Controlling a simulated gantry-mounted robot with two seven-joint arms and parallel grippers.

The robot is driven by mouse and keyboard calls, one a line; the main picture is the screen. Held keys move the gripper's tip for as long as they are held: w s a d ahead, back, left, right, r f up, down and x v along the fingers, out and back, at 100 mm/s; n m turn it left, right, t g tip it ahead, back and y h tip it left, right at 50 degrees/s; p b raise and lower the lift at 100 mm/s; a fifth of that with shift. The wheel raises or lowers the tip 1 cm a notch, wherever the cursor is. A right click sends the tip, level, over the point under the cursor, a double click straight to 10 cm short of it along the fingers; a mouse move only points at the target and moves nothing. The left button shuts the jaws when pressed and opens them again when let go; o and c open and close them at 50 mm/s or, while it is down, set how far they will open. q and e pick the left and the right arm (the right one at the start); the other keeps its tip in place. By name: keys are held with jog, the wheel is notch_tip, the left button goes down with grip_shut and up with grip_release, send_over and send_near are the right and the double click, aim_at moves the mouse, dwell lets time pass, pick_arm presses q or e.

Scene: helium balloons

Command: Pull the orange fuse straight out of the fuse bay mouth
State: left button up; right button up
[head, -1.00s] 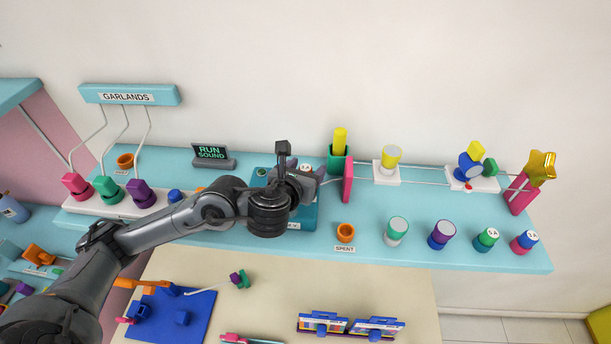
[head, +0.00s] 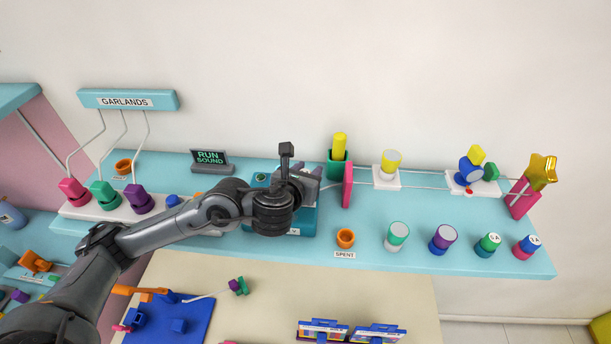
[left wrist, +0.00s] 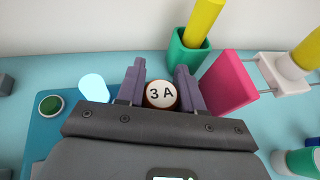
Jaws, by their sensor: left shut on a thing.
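My left gripper (left wrist: 160,72) is shut on the orange fuse, its two purple-grey fingers on either side of it. The fuse (left wrist: 161,95) shows in the left wrist view as a white round cap marked "3 A" with an orange-brown rim. The teal fuse bay (head: 306,222) sits under my left gripper in the head view; its panel with a green button also shows at the left of the left wrist view (left wrist: 38,135). My arm and gripper hide the bay mouth, so I cannot tell how deep the fuse sits. My right gripper is not in view.
A pink upright panel (head: 347,185) and a green holder with a yellow rod (head: 340,145) stand close right of my gripper. An orange SPENT cup (head: 345,238) stands in front. Several coloured fuses, including a green-and-white one (head: 397,236), line the right shelf.

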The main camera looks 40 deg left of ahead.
pick_arm(q)
jog(key=shift+r, duration=0.15)
jog(key=shift+r+p, duration=0.55)
jog(key=r+p, duration=0.1)
jog(key=d+r+p, duration=0.1)
jog(key=r, duration=0.1)
jog(key=shift+s+r, duration=0.15)
jog(key=shift+r, duration=0.1)
jog(key=s+d+r+p, duration=0.1)
jog(key=d+r, duration=0.2)
jog(key=d, duration=0.2)
jog(key=s+d+r+p, duration=0.1)
jog(key=s+d+r, duration=0.1)
jog(key=d, duration=0.3)
jog(key=shift+s+r, duration=0.3)
jog(key=shift+r, duration=0.25)
jog(key=shift+r, duration=0.3)
jog(key=shift+r+p, duration=0.5)
jog(key=shift+p, duration=0.15)
jog(key=shift+r, duration=0.2)
jog(key=shift+r, duration=0.1)
jog(key=shift+r, duration=2.7)
